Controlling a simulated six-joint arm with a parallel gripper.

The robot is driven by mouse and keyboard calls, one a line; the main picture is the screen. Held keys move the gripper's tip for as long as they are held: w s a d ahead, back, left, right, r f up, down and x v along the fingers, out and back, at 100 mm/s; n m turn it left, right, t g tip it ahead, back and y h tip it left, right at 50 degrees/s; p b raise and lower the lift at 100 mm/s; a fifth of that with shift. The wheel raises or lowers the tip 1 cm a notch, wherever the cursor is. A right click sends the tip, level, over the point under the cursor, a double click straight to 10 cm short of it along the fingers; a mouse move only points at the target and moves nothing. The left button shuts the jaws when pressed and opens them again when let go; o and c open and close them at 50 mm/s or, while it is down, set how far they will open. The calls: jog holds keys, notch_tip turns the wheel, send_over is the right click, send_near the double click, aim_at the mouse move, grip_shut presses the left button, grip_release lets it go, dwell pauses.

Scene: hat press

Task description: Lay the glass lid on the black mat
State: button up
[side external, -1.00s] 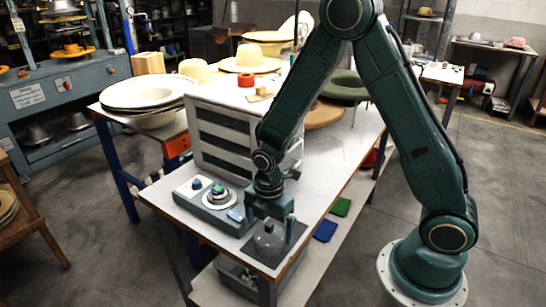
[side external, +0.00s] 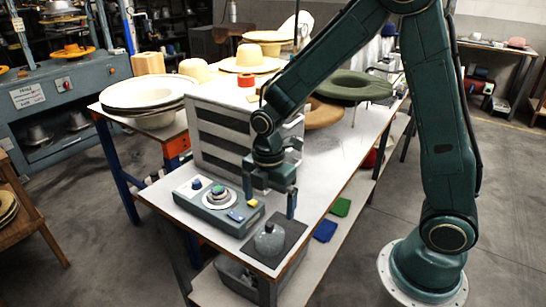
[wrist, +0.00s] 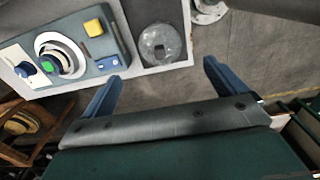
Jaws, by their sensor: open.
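The glass lid (side external: 269,240), clear and round with a small grey knob, lies on the black mat (side external: 290,232) near the front corner of the table. In the wrist view the lid (wrist: 154,52) lies flat, beyond and between my fingertips. My gripper (side external: 270,203) is above the lid, open and empty, with clear space between its fingertips and the lid. In the wrist view both blue fingers of my gripper (wrist: 161,71) are spread apart with nothing between them.
Left of the mat is a grey device (side external: 218,208) with a round dial, a yellow block (side external: 253,203) and a blue piece (side external: 235,216). A slatted grey box (side external: 222,140) stands behind it. Hats (side external: 354,86) lie farther back. The table's front edge is close to the mat.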

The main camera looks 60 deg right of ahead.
dwell(0.4)
jog(key=shift+s+r+m, duration=0.15)
jog(key=shift+r+m, duration=0.15)
jog(key=shift+r, duration=0.2)
jog(key=s+d+r+m+t, duration=0.2)
jog(key=s+r+m+t, duration=0.3)
jog(key=s+r+m, duration=1.1)
jog(key=shift+s+d+r+m+t, duration=0.25)
jog(key=shift+s+r+m+t, duration=0.1)
jog(key=shift+r+m, duration=0.35)
jog(key=shift+c, duration=0.3)
